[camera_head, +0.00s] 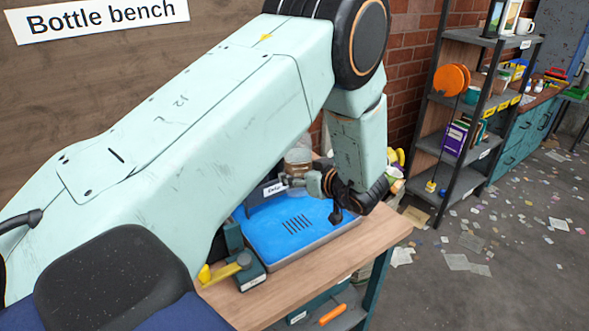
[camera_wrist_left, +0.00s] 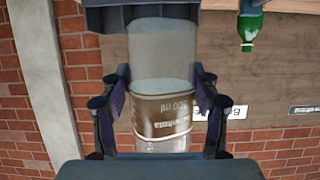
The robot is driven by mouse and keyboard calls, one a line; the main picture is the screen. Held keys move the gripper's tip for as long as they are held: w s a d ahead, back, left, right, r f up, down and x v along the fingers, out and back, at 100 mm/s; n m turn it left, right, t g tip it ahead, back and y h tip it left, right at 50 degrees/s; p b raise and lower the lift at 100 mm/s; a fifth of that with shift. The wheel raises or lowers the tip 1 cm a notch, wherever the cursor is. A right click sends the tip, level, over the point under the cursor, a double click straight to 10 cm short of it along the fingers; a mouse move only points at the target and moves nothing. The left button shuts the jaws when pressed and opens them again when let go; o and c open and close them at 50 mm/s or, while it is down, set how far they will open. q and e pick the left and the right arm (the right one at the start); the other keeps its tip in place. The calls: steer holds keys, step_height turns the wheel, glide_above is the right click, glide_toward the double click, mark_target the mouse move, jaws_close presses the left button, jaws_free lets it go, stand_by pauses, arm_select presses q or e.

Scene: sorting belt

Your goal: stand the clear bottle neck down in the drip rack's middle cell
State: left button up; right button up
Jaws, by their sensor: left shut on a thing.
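The clear bottle (camera_wrist_left: 165,55), with a brown label reading "500 ml", stands between the fingers of my left gripper (camera_wrist_left: 161,98) in the wrist view. The gripper is shut on it. In the head view my left gripper (camera_head: 318,183) is above the back of the blue tray, and the clear bottle (camera_head: 299,156) shows partly behind it. A dark piece with a white label (camera_head: 266,191) is just left of the gripper; I cannot tell whether it is the drip rack. The rack's cells are hidden. My right gripper is not in view.
The blue tray (camera_head: 270,243) with dark slots sits on the wooden bench (camera_head: 388,229). A green and yellow device (camera_head: 237,270) stands at its front left. A green bottle (camera_wrist_left: 250,25) shows in the wrist view. The bench's right end is bare.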

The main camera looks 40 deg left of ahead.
mark_target(306, 162)
arm_select(q)
steer(key=d+r+p, duration=0.2)
steer(key=r+p, duration=0.1)
steer(key=s+d+r+p, duration=0.1)
steer(key=r, duration=0.1)
steer(key=shift+d+r, duration=0.1)
steer(key=shift+d+r+p, duration=0.2)
steer(key=shift+d+p, duration=0.05)
steer(key=shift+p, duration=0.3)
steer(key=shift+s+f, duration=0.1)
